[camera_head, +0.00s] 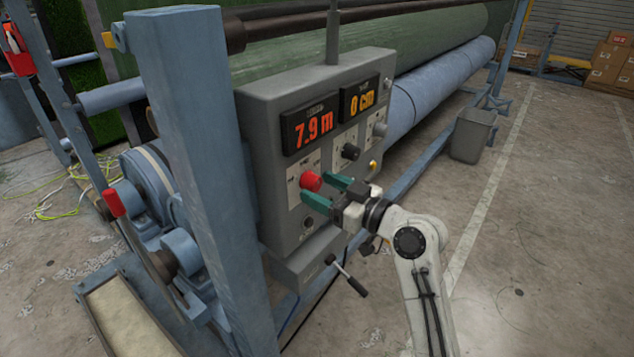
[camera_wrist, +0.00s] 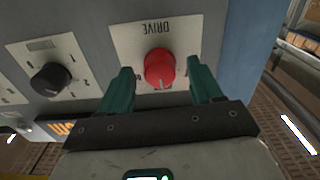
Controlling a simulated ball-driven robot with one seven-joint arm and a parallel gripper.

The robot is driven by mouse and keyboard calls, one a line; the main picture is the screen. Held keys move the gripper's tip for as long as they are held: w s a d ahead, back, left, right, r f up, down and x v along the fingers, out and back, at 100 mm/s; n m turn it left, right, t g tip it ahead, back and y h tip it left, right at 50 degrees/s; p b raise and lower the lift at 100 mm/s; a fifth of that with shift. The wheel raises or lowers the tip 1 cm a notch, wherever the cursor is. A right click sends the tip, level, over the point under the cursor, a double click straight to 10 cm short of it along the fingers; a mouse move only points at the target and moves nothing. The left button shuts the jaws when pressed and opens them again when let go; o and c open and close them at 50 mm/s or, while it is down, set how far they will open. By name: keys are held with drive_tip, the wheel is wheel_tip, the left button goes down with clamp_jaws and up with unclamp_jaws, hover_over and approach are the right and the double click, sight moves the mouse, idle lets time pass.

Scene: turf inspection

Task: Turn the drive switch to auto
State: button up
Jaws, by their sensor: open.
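The drive switch (camera_head: 311,181) is a red round knob on the grey control box (camera_head: 262,145), at the lower left of its face. It also shows in the wrist view (camera_wrist: 160,68), upside down under the word DRIVE, with a pale mark on its rim. Its position labels are too small to read. My gripper (camera_head: 320,190) has green fingers and is open in front of the knob. In the wrist view the fingertips (camera_wrist: 166,78) stand on either side of the knob with gaps, apart from it.
A black knob (camera_head: 350,152) sits right of the red one; an orange button (camera_head: 373,166) is farther right. Two displays (camera_head: 314,127) read 7.9 m and 0 cm. A black-handled lever (camera_head: 349,278) sticks out below the box. A blue post (camera_head: 196,150) stands close at left.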

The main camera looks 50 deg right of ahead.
drive_tip(key=shift+w, duration=0.9)
drive_tip(key=c, duration=1)
